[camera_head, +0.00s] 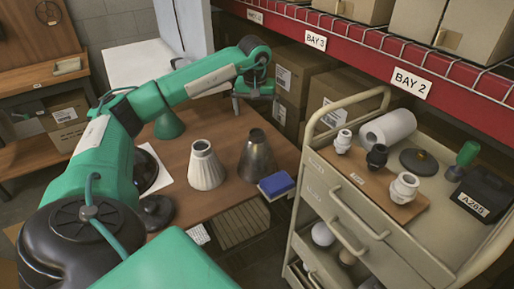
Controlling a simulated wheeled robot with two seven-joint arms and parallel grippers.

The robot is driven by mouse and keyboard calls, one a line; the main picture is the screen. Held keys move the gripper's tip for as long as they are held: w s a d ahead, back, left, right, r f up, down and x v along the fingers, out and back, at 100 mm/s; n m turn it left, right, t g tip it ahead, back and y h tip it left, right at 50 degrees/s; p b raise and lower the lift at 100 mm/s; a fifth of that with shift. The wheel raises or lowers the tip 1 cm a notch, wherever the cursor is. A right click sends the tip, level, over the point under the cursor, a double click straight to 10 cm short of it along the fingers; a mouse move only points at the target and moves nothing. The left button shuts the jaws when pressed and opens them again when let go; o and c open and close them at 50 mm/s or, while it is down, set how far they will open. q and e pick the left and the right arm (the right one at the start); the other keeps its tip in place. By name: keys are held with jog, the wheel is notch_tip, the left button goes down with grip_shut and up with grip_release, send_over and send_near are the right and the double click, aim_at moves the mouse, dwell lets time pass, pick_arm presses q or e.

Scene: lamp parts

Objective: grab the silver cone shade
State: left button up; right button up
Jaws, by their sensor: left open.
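The silver cone shade (257,158) stands upright on the brown table (190,133), wide end down, with a narrow open top. My left gripper (253,104) is behind and above it, near the table's far right side. It is open, its fingers point down, and it is apart from the shade. My left arm reaches across from the left above the table. My right gripper is not in view.
A white pleated shade (206,168) stands just left of the silver one, and a blue block (277,186) lies close on its right. A green cone shade (169,124) stands farther back. A cart (345,205) with lamp parts stands at right, below a red shelf (365,45).

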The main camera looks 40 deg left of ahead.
aim_at(257, 134)
pick_arm(q)
jog(key=shift+f, duration=0.7)
jog(key=f, duration=0.5)
jog(key=w+f, duration=0.1)
jog(key=f, duration=0.2)
jog(key=shift+a+f, duration=0.1)
jog(key=shift+a, duration=0.2)
jog(key=f, duration=0.1)
jog(key=f+p, duration=0.1)
jog(key=f, duration=0.2)
jog(key=shift+w+a+f+p, duration=0.1)
jog(key=shift+w+a+p, duration=0.2)
jog(key=shift+w+p, duration=0.05)
jog(key=shift+f, duration=0.45)
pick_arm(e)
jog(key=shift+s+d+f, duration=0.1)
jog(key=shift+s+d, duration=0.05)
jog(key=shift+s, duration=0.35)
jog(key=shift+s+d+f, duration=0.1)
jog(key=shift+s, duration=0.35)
pick_arm(q)
jog(key=c, duration=1.4)
jog(key=shift+w, duration=0.1)
jog(key=shift+c, duration=0.2)
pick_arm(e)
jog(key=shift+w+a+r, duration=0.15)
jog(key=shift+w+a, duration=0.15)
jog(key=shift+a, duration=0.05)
